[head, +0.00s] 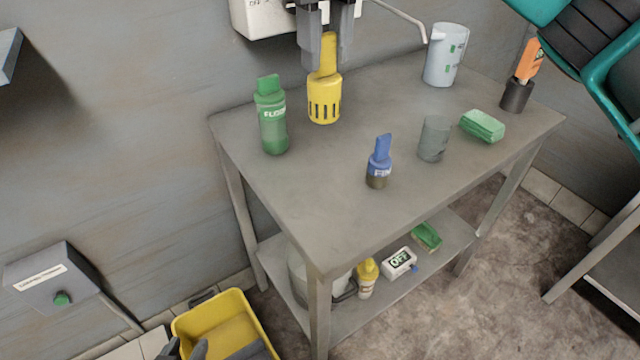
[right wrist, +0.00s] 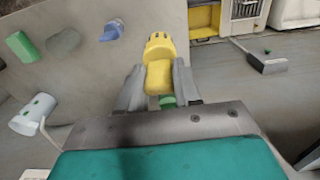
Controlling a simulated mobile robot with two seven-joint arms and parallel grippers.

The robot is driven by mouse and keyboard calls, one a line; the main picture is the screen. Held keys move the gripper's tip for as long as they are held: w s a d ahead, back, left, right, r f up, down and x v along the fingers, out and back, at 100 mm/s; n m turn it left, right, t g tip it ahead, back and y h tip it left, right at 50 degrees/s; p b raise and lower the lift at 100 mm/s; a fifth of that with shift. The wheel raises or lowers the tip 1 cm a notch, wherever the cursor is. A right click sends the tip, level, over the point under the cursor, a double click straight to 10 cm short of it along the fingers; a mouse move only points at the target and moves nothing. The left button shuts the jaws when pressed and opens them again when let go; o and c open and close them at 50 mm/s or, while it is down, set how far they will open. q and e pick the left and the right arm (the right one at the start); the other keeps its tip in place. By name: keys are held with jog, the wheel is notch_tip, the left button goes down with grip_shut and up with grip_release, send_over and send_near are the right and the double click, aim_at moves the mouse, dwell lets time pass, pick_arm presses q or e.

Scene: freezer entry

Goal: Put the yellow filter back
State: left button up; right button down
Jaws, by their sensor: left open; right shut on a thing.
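The yellow filter (head: 324,98) is a slotted cylinder with a tall flat handle, upright over the back left of the grey table. My right gripper (head: 328,62) comes down from above and is shut on its handle. I cannot tell whether the filter's base touches the table. The filter (right wrist: 159,50) also shows between the right fingers (right wrist: 160,85) in the right wrist view. My left gripper (head: 186,350) is low at the bottom edge of the head view, by the yellow bin, partly cut off. It is open, with nothing seen between its fingers.
A green bottle (head: 271,118) stands close left of the filter. A white box (head: 268,18) is on the wall behind. A yellow bin (head: 222,322) stands below left.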

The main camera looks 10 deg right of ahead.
aim_at(326, 79)
notch_tip(326, 79, down, 20)
jog(key=b, duration=0.2)
jog(key=shift+s+r, duration=0.15)
jog(key=shift+r, duration=0.05)
jog(key=c, duration=0.8)
grip_release()
jog(key=shift+f, duration=0.1)
notch_tip(326, 79, up, 12)
jog(key=shift+r+p, duration=0.15)
jog(key=shift+p, duration=0.2)
